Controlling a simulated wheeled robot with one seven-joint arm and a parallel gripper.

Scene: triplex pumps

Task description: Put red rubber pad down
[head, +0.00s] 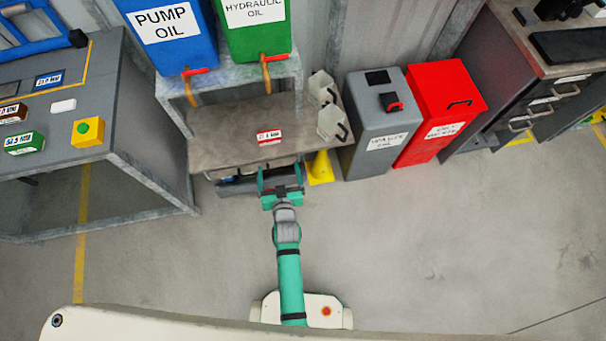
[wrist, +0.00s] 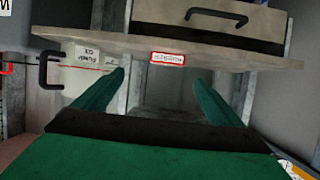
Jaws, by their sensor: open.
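The red rubber pad (head: 269,137) lies flat on the grey-brown bench top (head: 220,130), a little behind its front edge. It has a red border and a pale label. It also shows in the wrist view (wrist: 168,58), beyond and between my fingertips. My gripper (head: 280,173) is green, with its two fingers apart and nothing between them. It is in front of the bench's front edge, apart from the pad. Its fingers also show in the wrist view (wrist: 158,80).
White jugs (head: 331,122) stand at the bench's right end. Blue (head: 175,35) and green (head: 255,30) oil containers sit on the raised shelf behind. Grey (head: 378,115) and red (head: 440,110) bins stand to the right. A yellow cone (head: 320,168) is beside my gripper. The right floor is clear.

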